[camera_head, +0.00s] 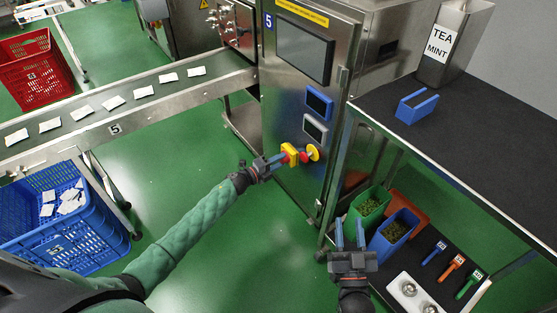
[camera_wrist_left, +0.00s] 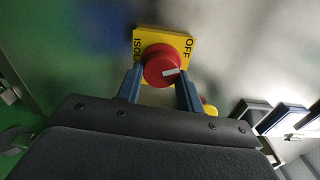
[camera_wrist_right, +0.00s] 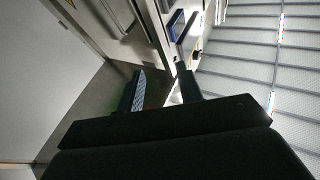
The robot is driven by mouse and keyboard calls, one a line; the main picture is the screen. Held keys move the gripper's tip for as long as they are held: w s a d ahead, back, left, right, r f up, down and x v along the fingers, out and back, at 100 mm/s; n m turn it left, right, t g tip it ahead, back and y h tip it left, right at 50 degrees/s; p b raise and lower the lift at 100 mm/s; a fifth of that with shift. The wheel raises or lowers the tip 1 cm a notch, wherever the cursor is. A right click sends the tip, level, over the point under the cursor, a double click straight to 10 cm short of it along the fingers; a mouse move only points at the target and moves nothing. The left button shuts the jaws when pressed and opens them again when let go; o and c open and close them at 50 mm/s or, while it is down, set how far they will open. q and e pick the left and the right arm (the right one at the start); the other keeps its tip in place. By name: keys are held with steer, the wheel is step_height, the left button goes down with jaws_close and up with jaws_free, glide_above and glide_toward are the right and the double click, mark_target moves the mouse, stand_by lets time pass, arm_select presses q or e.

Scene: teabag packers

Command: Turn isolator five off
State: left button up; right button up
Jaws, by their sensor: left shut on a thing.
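The isolator is a red round knob (camera_wrist_left: 164,66) on a yellow square plate (camera_wrist_left: 180,40) marked OFF and ISOL, on the steel cabinet marked 5 (camera_head: 290,100). In the head view its yellow plate (camera_head: 289,151) shows at the cabinet's left side. My left gripper (camera_wrist_left: 160,88) has one finger on each side of the red knob and is shut on it. The knob's white mark points toward the OFF corner side. My right gripper (camera_head: 350,236) is open and empty in front of the shelf on the right.
A red and yellow round button (camera_head: 313,152) sits close right of the isolator. A conveyor (camera_head: 180,96) with teabags runs left, above a blue crate (camera_head: 30,243). A dark table (camera_head: 480,120) and lower shelf with tubs (camera_head: 394,232) stand right.

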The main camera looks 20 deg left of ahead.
steer(key=s+f+g+h+p, duration=0.25)
steer(key=f+g, duration=0.45)
steer(key=f, duration=1.2)
arm_select(q)
steer(key=n+p, duration=0.1)
steer(key=n, duration=0.3)
steer(key=shift+a+r, duration=0.1)
steer(key=shift+a, duration=0.05)
arm_select(e)
steer(key=s+d+f+g, duration=0.1)
steer(key=s+f+g, duration=0.5)
steer(key=s+f, duration=0.7)
step_height(320, 180, down, 4)
steer(key=shift+f+g, duration=0.1)
steer(key=shift+g, duration=0.3)
arm_select(q)
steer(key=o, duration=1)
